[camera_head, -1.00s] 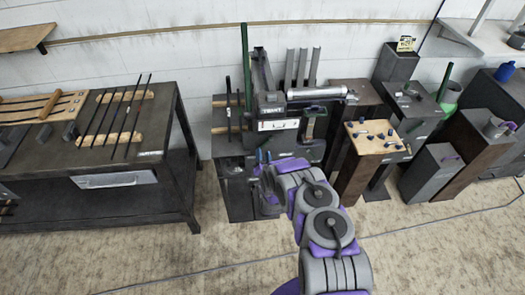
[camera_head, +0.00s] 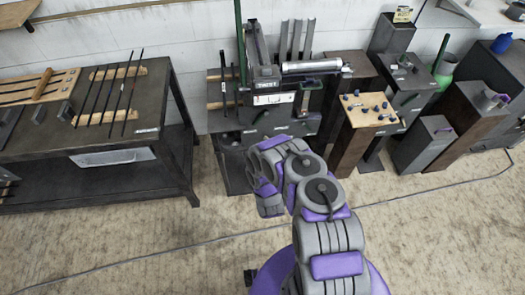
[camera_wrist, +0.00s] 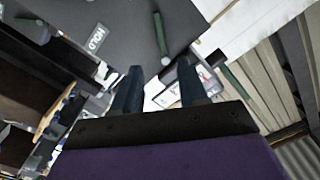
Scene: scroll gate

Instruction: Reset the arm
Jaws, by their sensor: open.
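My arm, grey and purple, reaches up from the bottom of the head view and is folded back more closely over my body. My gripper shows in the wrist view (camera_wrist: 157,85), with two dark fingers apart and nothing between them. In the head view the fingers are hidden or too small to make out. Beyond the fingers, the wrist view shows a dark panel (camera_wrist: 95,20) with a white label and a green rod (camera_wrist: 161,38). No finger visibly touches anything.
A dark workbench (camera_head: 170,100) with rods stands at left. A grey machine (camera_head: 265,75) on a pedestal is ahead. Several pedestals, one with a wooden pegboard (camera_head: 369,108), stand at right. A cable (camera_head: 130,262) crosses the open floor.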

